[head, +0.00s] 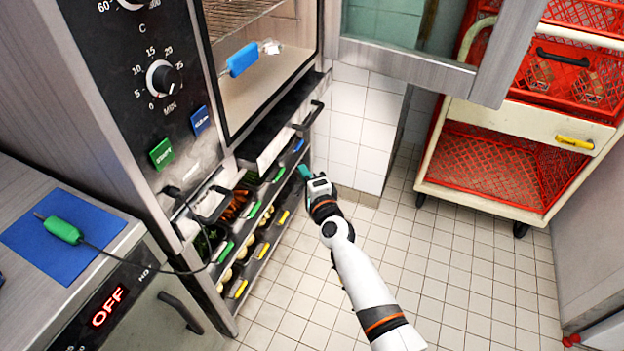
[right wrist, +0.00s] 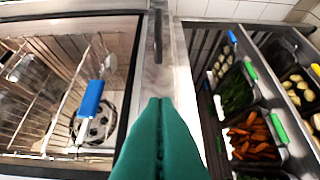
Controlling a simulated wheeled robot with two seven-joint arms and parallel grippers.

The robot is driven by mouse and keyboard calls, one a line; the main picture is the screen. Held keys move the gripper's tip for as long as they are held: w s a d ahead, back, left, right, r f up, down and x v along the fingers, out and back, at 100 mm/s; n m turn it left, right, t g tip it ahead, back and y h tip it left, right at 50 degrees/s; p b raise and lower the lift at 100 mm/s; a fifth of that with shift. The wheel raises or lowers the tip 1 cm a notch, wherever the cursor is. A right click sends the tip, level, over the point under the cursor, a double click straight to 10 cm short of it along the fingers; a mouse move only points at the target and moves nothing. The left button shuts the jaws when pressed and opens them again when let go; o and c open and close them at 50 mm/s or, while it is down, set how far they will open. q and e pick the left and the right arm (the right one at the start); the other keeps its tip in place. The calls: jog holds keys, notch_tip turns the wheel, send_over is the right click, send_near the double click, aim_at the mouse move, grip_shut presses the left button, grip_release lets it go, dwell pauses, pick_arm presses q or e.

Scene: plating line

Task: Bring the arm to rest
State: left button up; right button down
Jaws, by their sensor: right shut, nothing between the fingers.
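My right arm reaches in from the bottom right of the head view. Its gripper (head: 304,171) has teal fingers and hangs beside the front of the container rack, below the open oven. In the right wrist view the teal fingers (right wrist: 160,102) are pressed together with nothing between them. They point along the metal strip between the oven opening and the food containers. My left gripper is not in view.
The oven chamber (head: 262,95) is open, with a blue-handled utensil (head: 242,59) inside and the door (head: 400,62) swung right. Vegetable containers (head: 236,206) fill the rack. A cart (head: 452,186) with red crates stands right. The tiled floor (head: 470,280) between is clear.

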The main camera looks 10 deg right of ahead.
jog(key=s+d+f+n+g+h+p, duration=0.15)
jog(key=s+f+n+g, duration=0.3)
jog(key=s+f, duration=0.85)
jog(key=s+d+f+n+g+y+p, duration=0.1)
jog(key=s+d+f+n+g, duration=0.3)
jog(key=s+f, duration=0.9)
jog(key=s+d+f+n+g+h+p, duration=0.1)
jog(key=s+f, duration=0.4)
jog(key=s, duration=0.5)
jog(key=s+d+f+n+g+h, duration=0.1)
jog(key=s+d+f+n+g, duration=0.3)
jog(key=s, duration=0.7)
jog(key=s+d+f+n+g+h+p, duration=0.1)
jog(key=s+d+f+n+g, duration=0.2)
jog(key=s, duration=0.7)
notch_tip(320, 180, down, 4)
jog(key=shift+s+f+n+p, duration=0.25)
jog(key=shift+s+n+p, duration=0.1)
jog(key=shift+n, duration=0.6)
